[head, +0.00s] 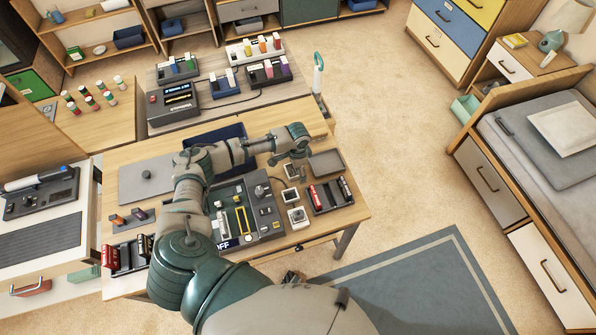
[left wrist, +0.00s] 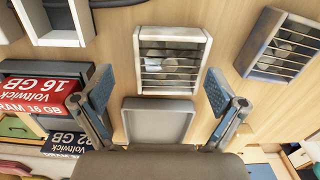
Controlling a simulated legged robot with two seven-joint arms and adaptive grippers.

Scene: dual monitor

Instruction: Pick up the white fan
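The white fan (left wrist: 172,60) is a square frame with a slatted grille, lying on the wooden table. In the left wrist view it sits just beyond and between the fingertips of my left gripper (left wrist: 160,90), whose two padded fingers are spread and empty. In the head view the white fan (head: 291,171) lies just below my left gripper (head: 297,148) in the picture, partly close to the hand. A grey slatted fan (left wrist: 280,48) lies to its right in the wrist view.
A grey tray (left wrist: 158,122) is close beside the white fan, and a rack of red and dark RAM sticks (head: 332,195) is near. Other white square parts (head: 298,217) lie towards the front. A large component board (head: 240,212) lies to the left.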

